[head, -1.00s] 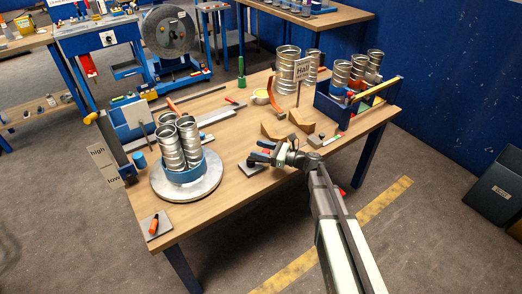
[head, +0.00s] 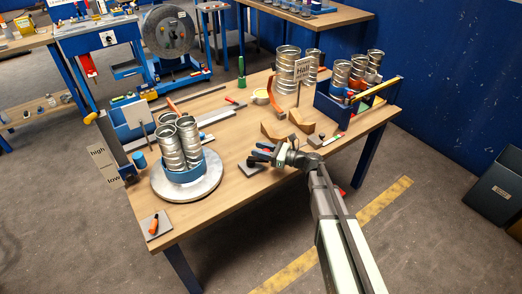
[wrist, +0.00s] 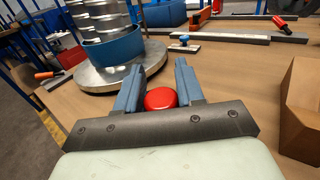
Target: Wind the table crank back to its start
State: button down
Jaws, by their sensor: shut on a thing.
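My gripper (head: 262,153) is at the front middle of the table, above a small grey plate (head: 251,168). In the wrist view its two blue fingers (wrist: 158,88) are shut on a round red knob (wrist: 160,98), which I take to be the crank's knob. The crank's arm and pivot are mostly hidden by my gripper. The round metal turntable (head: 207,183) is to the left of my gripper. It carries a blue ring holder (head: 186,175) with several upright spiral duct pieces (head: 190,145). The turntable also shows at the upper left in the wrist view (wrist: 95,78).
A small plate with an orange handle (head: 153,225) lies at the front left corner. Wooden wedge blocks (head: 300,122) stand right of my gripper.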

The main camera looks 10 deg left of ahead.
jog(key=shift+s+t, duration=0.15)
jog(key=shift+t, duration=0.15)
jog(key=m+t, duration=0.1)
jog(key=s+m+t+h, duration=0.1)
jog(key=t, duration=0.1)
jog(key=m+t+h, duration=0.1)
jog(key=shift+s+m+t, duration=0.3)
jog(key=shift+s+a+m+t+h, duration=0.1)
jog(key=shift+s+m+t+h, duration=0.1)
jog(key=shift+m+t+h, duration=0.75)
jog(key=shift+s+m+t+h, duration=0.2)
jog(key=shift+m+t+h, duration=0.45)
jog(key=shift+t, duration=0.6)
jog(key=shift+m, duration=0.3)
jog(key=shift+s+a+m+t+h, duration=0.15)
jog(key=shift+m+t+h, duration=0.45)
jog(key=shift+h, duration=0.15)
jog(key=shift+s+a+m+t+h, duration=0.1)
jog(key=shift+s+m+t+h, duration=0.05)
jog(key=shift+m+t+h, duration=0.5)
jog(key=c, duration=0.8)
grip_release()
jog(key=shift+r, duration=5)
